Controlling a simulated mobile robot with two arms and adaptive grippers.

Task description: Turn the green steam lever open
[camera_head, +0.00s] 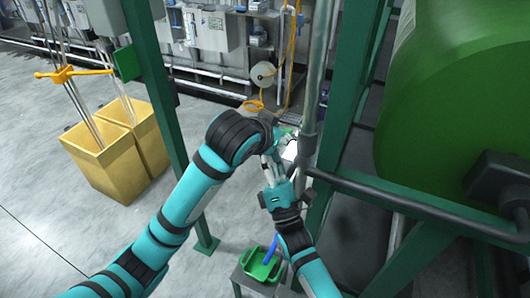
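A small patch of green (289,131) shows beside the grey vertical pipe, just past my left arm's wrist; I cannot tell whether it is the steam lever. My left arm comes in from the lower left and bends over toward the pipe. Its gripper is not clearly visible behind the black wrist joint. My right gripper (268,168) points up from the lower middle, with its grey fingers close below the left wrist. The fingers are small and overlap other parts, so their opening is unclear. A white piece (291,151) shows beside the pipe.
A grey vertical pipe (316,75) and green frame posts (152,70) flank the arms. A large green tank (465,85) fills the right. A green tray (256,270) with a blue-handled item (271,249) stands on a stool. Yellow bins (100,160) stand left on open floor.

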